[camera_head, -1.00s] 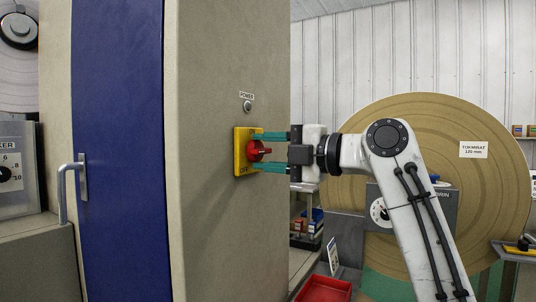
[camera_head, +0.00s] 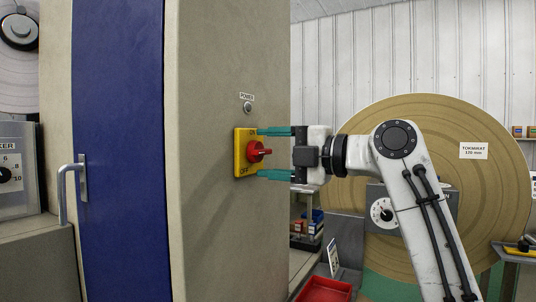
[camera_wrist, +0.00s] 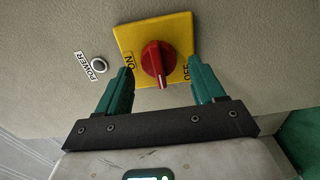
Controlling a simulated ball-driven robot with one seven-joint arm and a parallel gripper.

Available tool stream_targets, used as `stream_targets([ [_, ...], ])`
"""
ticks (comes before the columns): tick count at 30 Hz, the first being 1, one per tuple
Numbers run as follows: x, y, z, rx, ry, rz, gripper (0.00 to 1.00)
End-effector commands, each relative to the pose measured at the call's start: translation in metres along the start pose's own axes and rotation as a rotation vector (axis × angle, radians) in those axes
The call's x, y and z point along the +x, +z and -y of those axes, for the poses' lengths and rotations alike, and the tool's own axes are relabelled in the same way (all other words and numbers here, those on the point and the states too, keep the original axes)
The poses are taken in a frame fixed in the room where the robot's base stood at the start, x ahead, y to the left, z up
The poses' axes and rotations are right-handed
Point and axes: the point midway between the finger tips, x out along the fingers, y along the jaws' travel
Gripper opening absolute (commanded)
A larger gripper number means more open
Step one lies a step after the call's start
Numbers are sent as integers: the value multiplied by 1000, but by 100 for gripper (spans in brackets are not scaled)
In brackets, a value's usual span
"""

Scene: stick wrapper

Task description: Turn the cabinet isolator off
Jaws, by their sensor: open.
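The isolator is a yellow plate (camera_head: 240,165) with a red knob (camera_head: 255,152) on the beige cabinet side (camera_head: 215,90). ON is marked at its top and OFF at its bottom. In the wrist view the red knob (camera_wrist: 157,62) sits on the yellow plate (camera_wrist: 135,33), with ON left and OFF right. My gripper (camera_head: 259,153) is open, one green finger above and one below the knob. In the wrist view gaps show between the knob and both fingers of my gripper (camera_wrist: 160,70).
A POWER label (camera_head: 247,97) and small round button (camera_head: 247,107) are above the isolator. A blue cabinet door (camera_head: 118,150) with a grey handle (camera_head: 66,190) is at left. A red tray (camera_head: 325,290) is low in the middle, and a large tan reel (camera_head: 470,200) stands behind my arm.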

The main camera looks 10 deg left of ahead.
Motion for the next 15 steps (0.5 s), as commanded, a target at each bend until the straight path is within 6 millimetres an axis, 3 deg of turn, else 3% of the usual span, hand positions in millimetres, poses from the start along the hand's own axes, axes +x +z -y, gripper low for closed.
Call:
stream_targets([
  [9, -60, 1, 1, -1, 2, 4, 68],
  [15, -89, 1, 2, 1, 0, 3, 68],
])
